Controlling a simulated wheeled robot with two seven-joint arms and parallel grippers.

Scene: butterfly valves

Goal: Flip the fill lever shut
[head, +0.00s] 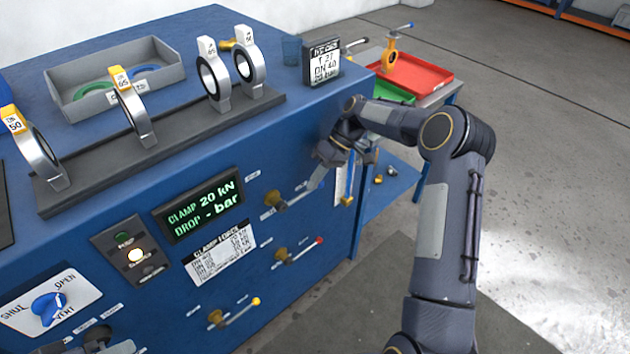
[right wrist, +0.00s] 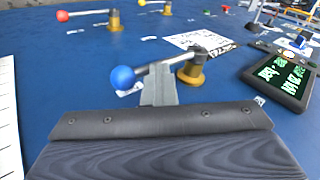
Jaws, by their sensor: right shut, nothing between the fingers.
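Three levers with brass hubs sit on the blue front panel. The top one is a blue-balled lever (right wrist: 155,71), with its hub (head: 275,199) left of my right gripper; its ball is hidden in the head view. Its bar runs sideways from the hub toward the panel's right edge. I cannot read which label says fill. My right gripper (head: 318,182) is shut and empty, and its fingertips (right wrist: 158,88) are at the bar beside the blue ball. I cannot tell if they touch. My left gripper is not clearly seen.
Below are a red-balled lever (head: 302,248) and a yellow-balled lever (head: 236,312). A lit display (head: 198,205) and a blue vent knob (head: 48,308) are left. Rings stand in a rack (head: 160,150) on top. A side table with a red tray (head: 418,77) stands beyond my right arm.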

